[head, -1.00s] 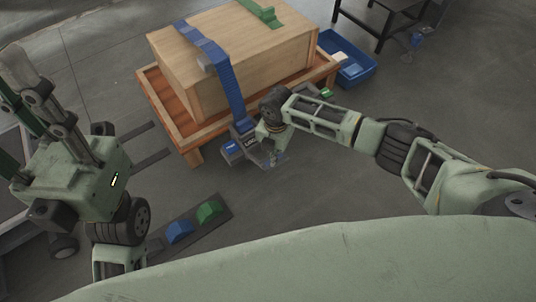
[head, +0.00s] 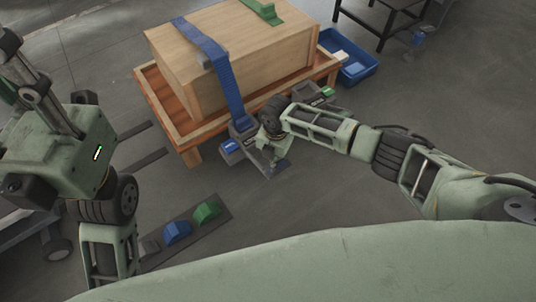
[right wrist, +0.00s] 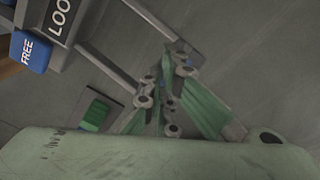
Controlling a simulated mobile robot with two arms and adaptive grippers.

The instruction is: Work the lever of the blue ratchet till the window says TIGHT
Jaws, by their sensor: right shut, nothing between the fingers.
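The blue ratchet (head: 236,149) hangs on the blue strap (head: 229,90) at the crate's near side. In the right wrist view its window (right wrist: 61,17) shows "LOO", the rest cut off. Its blue tab (right wrist: 30,51) reads "FREE". The grey lever frame (right wrist: 109,65) reaches out from the ratchet toward my fingers, ending in a crossbar (right wrist: 187,56). My right gripper (head: 270,167) is shut and empty beside the lever's outer end; whether it touches is unclear. My left gripper (head: 32,75) is raised at the far left, its fingertips partly out of view.
The wooden crate (head: 238,62) sits on an orange-brown pallet (head: 196,139), with a green strap (head: 262,11) and another ratchet (head: 314,97). A blue bin (head: 357,72) stands behind right. A dark strip (head: 221,217) with blue and green blocks lies on the floor in front.

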